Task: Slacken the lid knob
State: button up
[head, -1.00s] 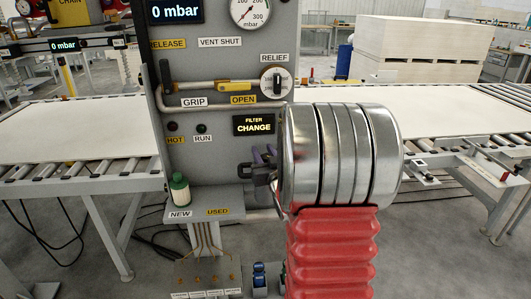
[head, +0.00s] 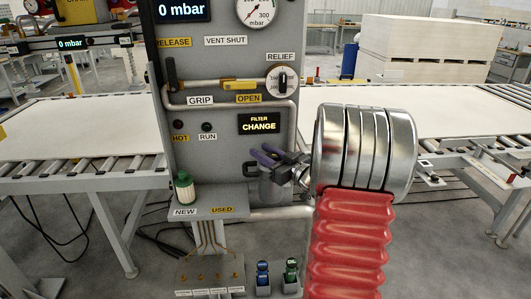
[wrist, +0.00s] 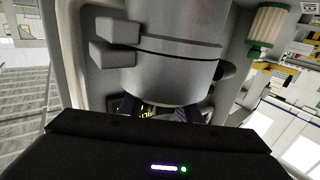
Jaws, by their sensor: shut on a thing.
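The grey filter canister (head: 272,187) stands upright on the front of the control panel, below the lit "FILTER CHANGE" sign. My gripper (head: 268,156), with purple fingers, is at the top of the canister, reaching in from the right. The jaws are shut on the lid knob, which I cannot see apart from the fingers. Parts of the purple fingers (wrist: 163,112) show between the lid and my dark gripper body. The grip itself is mostly hidden there.
A white cartridge with a green cap (head: 184,188) stands on the shelf (head: 207,201) at "NEW"; the "USED" spot looks empty. Pipework and a yellow-handled valve (head: 232,85) sit above. Blue (head: 262,274) and green (head: 291,270) items stand low in front. Roller conveyors flank the panel.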

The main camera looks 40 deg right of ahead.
jog(key=shift+y, duration=0.3)
jog(key=o, duration=1.1)
jog(key=shift+c, duration=0.2)
jog(key=shift+s, duration=0.1)
jog(key=s, duration=1.3)
jog(key=shift+s+d, duration=0.35)
jog(key=shift+d, duration=0.05)
